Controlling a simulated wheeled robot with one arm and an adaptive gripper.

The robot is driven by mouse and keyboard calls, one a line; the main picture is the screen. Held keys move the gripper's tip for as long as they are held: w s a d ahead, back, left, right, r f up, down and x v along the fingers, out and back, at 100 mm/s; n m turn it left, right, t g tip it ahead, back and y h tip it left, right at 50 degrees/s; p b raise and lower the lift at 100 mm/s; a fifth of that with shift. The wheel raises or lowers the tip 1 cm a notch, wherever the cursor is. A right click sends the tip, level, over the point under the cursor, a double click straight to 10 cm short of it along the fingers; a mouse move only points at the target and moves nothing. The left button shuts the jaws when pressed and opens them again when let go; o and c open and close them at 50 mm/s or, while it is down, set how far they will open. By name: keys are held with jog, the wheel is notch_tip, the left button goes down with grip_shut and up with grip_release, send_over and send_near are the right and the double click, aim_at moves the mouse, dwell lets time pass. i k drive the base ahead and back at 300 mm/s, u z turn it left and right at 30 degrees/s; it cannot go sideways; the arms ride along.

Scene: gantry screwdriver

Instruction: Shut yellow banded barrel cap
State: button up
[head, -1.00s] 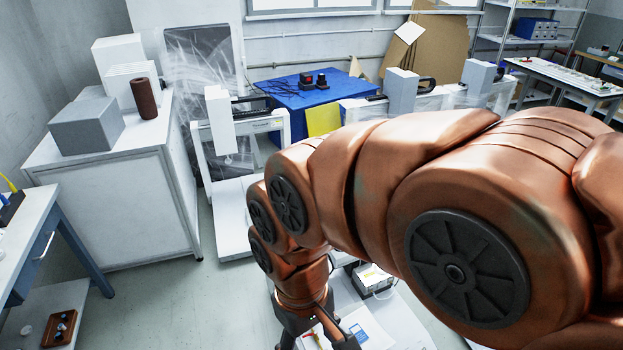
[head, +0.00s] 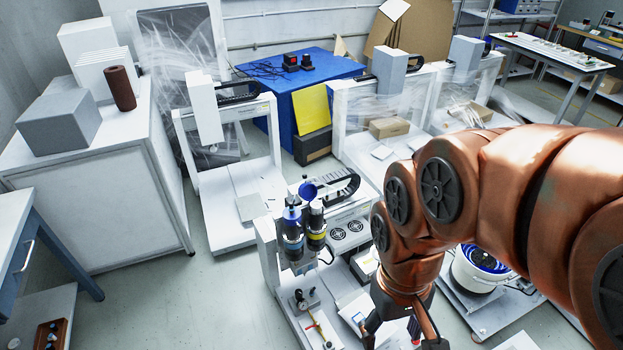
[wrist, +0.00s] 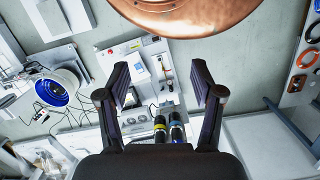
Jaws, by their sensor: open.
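The yellow banded barrel (head: 316,237) stands upright on the gantry screwdriver machine, beside a blue banded barrel (head: 292,244). A round blue cap (head: 308,191) is tilted up above the barrel tops, apparently open on the yellow banded barrel. In the wrist view the yellow banded barrel (wrist: 159,127) and the blue banded barrel (wrist: 176,128) show at the bottom, partly hidden by the gripper body; I cannot make out the cap there. My gripper (wrist: 160,72) is open and empty. In the head view my gripper (head: 400,338) is low, right of the barrels, its tips cut off by the frame.
The machine's white base (head: 312,318) carries small fixtures. A cable chain (head: 343,187) and a fan box (head: 348,232) stand close behind the barrels. A white bowl feeder (head: 480,270) stands at the right, near my arm. Bare floor (head: 190,300) lies to the left.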

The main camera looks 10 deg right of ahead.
aim_at(308, 191)
jog(key=u, duration=0.5)
jog(key=k, duration=0.6)
jog(key=u, duration=1.05)
jog(key=i, duration=1.15)
jog(key=z, duration=0.65)
